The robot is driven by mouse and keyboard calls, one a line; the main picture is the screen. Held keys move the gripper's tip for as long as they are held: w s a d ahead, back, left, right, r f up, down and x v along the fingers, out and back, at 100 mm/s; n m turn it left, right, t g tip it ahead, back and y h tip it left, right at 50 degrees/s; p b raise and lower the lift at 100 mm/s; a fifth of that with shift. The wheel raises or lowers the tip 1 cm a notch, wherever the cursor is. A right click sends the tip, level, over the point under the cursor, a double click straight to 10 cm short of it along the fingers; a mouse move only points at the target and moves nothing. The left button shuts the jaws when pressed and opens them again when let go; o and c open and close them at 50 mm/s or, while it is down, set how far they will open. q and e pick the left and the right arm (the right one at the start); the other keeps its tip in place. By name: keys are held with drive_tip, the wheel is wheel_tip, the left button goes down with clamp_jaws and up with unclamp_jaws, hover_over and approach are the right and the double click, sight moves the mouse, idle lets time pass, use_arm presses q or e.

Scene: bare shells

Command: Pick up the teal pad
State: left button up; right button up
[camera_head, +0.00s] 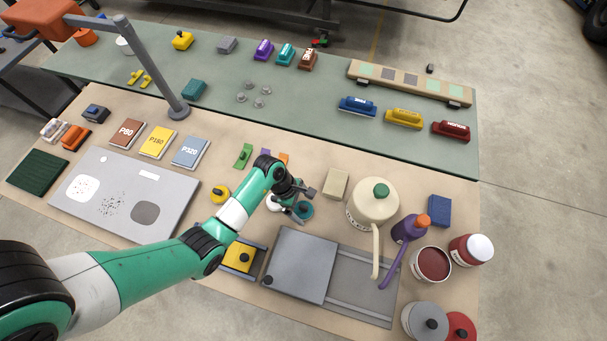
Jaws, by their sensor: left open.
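The teal pad (304,211) is a small round disc on the tan front mat, near the middle of the camera_head view. My left gripper (304,199) is open, right above and beside the pad. Its dark fingers cover part of the pad, and I cannot tell whether they touch it. Nothing shows held between the fingers. My right gripper is not in view.
A white round pad (273,203) lies just left, partly behind my gripper, and a yellow one (220,193) further left. A beige block (336,184) and a cream watering can (374,203) stand right. A grey sliding plate (301,265) lies in front.

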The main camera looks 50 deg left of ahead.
sight(302, 212)
use_arm(q)
drive_tip(key=c, duration=1.2)
drive_tip(key=shift+c, duration=0.2)
drive_tip(key=shift+r, duration=0.3)
drive_tip(key=r+p, duration=0.1)
drive_tip(key=r, duration=0.1)
drive_tip(key=r+p, duration=0.1)
drive_tip(key=r, duration=0.1)
drive_tip(key=shift+s+d+r+p, duration=0.1)
drive_tip(key=shift+s+p, duration=0.2)
drive_tip(key=shift+s, duration=0.1)
drive_tip(key=s+d+r+p, duration=0.3)
drive_tip(key=s+r, duration=0.5)
drive_tip(key=s, duration=0.4)
drive_tip(key=shift+s+d+p, duration=0.25)
drive_tip(key=shift+d+p, duration=0.15)
drive_tip(key=shift+d, duration=0.05)
